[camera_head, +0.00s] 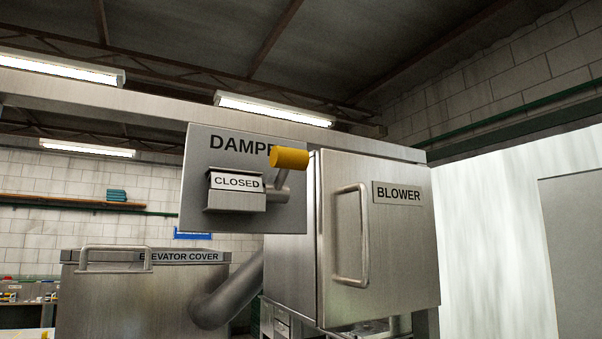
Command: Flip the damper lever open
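The damper panel (205,160) is a grey metal plate labelled "DAMPER", with the end of the word hidden behind the lever's knob. A small housing on it shows a white sign (236,182) reading "CLOSED". The damper lever (284,179) is a grey arm on a short horizontal shaft at the housing's right side. It points up and ends in a yellow cylindrical knob (289,159). My gripper is not in view, and nothing is seen touching the lever.
A steel blower cabinet (385,240) with a vertical handle (364,235) stands just right of the panel. The elevator cover (120,295), with its own handle, is at lower left. A thick grey pipe (225,295) slants between them. A white wall is at right.

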